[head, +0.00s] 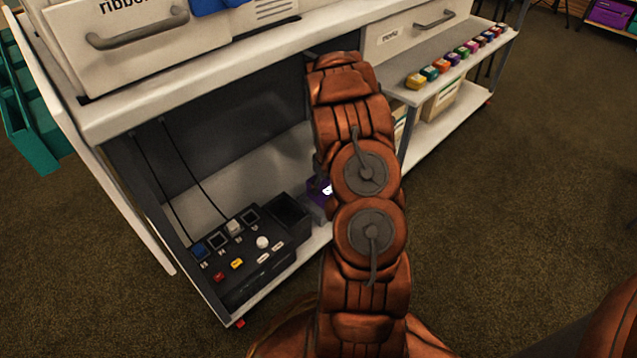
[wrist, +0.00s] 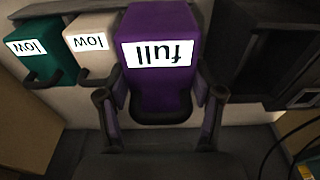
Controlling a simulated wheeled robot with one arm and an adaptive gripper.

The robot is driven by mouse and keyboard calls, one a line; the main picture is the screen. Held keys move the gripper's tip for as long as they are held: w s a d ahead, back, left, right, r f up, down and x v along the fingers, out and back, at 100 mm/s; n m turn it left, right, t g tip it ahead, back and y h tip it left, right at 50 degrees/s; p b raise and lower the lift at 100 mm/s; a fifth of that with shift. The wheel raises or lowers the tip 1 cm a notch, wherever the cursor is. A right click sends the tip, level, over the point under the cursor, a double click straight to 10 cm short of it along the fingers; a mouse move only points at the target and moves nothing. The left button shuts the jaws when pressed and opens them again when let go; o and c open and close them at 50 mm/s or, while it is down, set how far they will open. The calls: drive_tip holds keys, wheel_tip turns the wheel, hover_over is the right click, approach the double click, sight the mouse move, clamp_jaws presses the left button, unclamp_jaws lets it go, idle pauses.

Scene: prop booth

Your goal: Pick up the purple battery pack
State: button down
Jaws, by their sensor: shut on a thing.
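The purple battery pack (wrist: 158,88) fills the middle of the wrist view, with a white "full" label that reads upside down. My gripper (wrist: 160,103) is shut on it, one finger on each side. In the head view, part of the purple pack (head: 318,192) shows on the lower shelf beside the black control box. My copper arm hides the rest of it and my gripper there. I cannot tell whether the pack touches the shelf.
A teal pack (wrist: 42,55) and a cream pack (wrist: 92,45), both labelled "low", stand left of the purple one in the wrist view. A black control box (head: 240,262) with buttons and cables sits on the lower shelf (head: 285,150). The cart's white top (head: 190,82) overhangs it.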

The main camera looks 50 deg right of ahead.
drive_tip(key=s+b, duration=0.1)
drive_tip(key=s, duration=1.4)
drive_tip(key=shift+s+a, duration=0.15)
drive_tip(key=shift+s, duration=0.15)
drive_tip(key=shift+r, duration=0.15)
